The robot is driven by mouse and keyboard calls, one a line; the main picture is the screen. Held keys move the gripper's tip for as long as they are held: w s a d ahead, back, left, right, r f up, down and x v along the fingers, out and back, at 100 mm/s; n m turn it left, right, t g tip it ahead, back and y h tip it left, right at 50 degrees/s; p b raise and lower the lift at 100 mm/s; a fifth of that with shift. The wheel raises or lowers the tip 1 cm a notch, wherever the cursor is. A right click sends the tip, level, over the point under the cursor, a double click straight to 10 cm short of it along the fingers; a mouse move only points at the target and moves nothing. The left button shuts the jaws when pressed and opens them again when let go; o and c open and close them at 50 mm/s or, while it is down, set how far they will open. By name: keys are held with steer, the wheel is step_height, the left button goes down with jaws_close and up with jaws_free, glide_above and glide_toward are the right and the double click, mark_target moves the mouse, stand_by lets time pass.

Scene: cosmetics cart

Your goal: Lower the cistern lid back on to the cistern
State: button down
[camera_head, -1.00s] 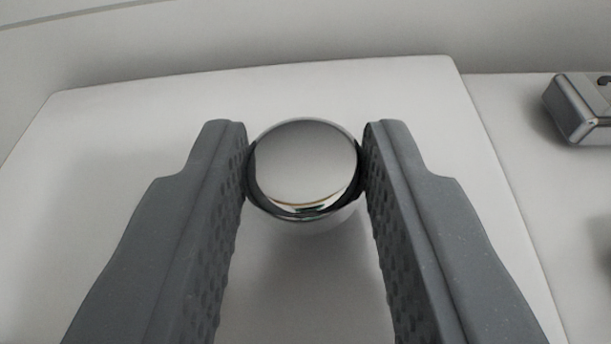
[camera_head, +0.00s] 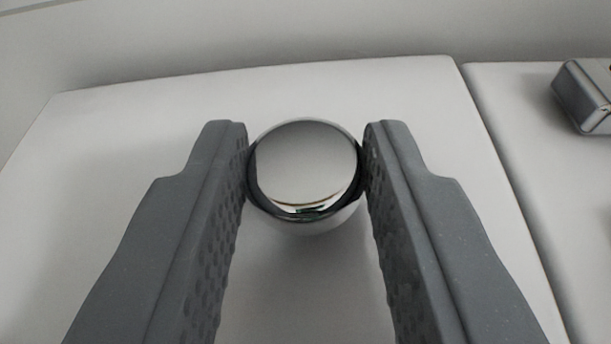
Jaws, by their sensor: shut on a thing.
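The cistern lid (camera_head: 150,130) is a pale, flat panel below my gripper, filling the middle and left of the view. A round, shiny chrome knob (camera_head: 305,165) stands on it. My gripper (camera_head: 306,160) is shut on the knob, with one dark grey, textured finger on each side touching it. A narrow dark seam runs along the lid's right edge, beside a pale surface (camera_head: 545,200). The cistern under the lid is hidden, and I cannot tell whether the lid touches it.
A metallic block-shaped fitting (camera_head: 585,97) sits on the pale surface at the upper right, right of the lid. A pale wall (camera_head: 300,30) rises behind the lid's far edge.

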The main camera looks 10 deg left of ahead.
steer(key=c, duration=1)
jaws_free()
steer(key=p+v, duration=0.2)
steer(key=v, duration=1.1)
steer(key=shift+s, duration=0.4)
